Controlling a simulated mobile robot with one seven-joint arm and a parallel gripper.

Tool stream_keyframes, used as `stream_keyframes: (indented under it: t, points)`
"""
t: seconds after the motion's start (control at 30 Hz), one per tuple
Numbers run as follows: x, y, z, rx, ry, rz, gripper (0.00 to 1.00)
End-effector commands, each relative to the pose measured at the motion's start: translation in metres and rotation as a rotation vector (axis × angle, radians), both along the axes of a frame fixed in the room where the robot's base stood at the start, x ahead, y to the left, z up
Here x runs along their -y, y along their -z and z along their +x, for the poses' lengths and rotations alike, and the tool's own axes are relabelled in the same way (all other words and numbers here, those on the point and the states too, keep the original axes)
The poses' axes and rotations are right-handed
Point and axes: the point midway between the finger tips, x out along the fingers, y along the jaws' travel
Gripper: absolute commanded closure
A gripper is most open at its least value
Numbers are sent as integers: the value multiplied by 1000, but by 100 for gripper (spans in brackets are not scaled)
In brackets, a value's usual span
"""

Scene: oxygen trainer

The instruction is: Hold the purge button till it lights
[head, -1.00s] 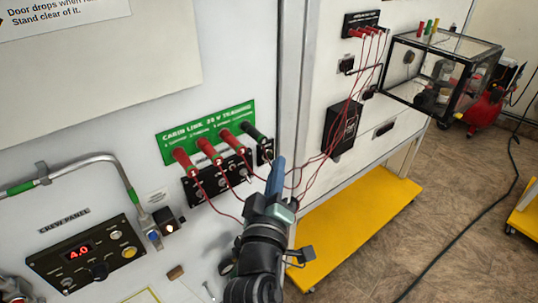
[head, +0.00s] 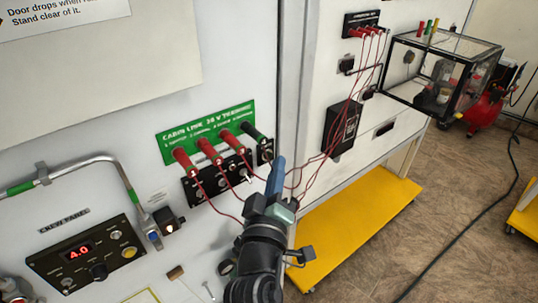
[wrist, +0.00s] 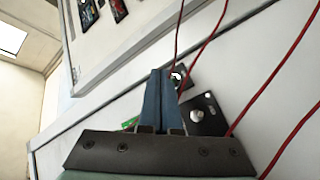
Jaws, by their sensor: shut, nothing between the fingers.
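My gripper (head: 279,162) is shut and empty, its blue fingers pointing up and in toward the white wall panel. It is just right of a small black plate (head: 265,150) with a round fitting, at the right end of the green cabin link sign (head: 207,132). In the wrist view the shut fingers (wrist: 161,74) end beside a dark plate (wrist: 182,76) with a pale round part, partly behind them. Another dark plate with a round white part (wrist: 203,112) is to their right. I cannot read which control is the purge button, nor tell whether the fingertips touch anything.
Red leads (head: 318,160) run from the plugs past my gripper to the right-hand cabinet. The crew panel (head: 92,256) at lower left reads 4.0, with an amber button. A bent metal pipe (head: 95,160) is above it. A yellow base (head: 355,225) and open floor are at right.

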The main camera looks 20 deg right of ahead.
Motion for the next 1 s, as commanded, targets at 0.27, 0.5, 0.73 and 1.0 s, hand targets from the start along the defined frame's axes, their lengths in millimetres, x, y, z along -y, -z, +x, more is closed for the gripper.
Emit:
stream_keyframes:
  t: [0.27, 0.5, 0.73, 1.0]
  points:
    - [-2, 1, 6, 2, 0, 0, 100]
    - [-3, 0, 8, 0, 0, 0, 100]
    - [-3, 0, 8, 0, 0, 0, 100]
    - [-4, 0, 11, 1, -1, 0, 100]
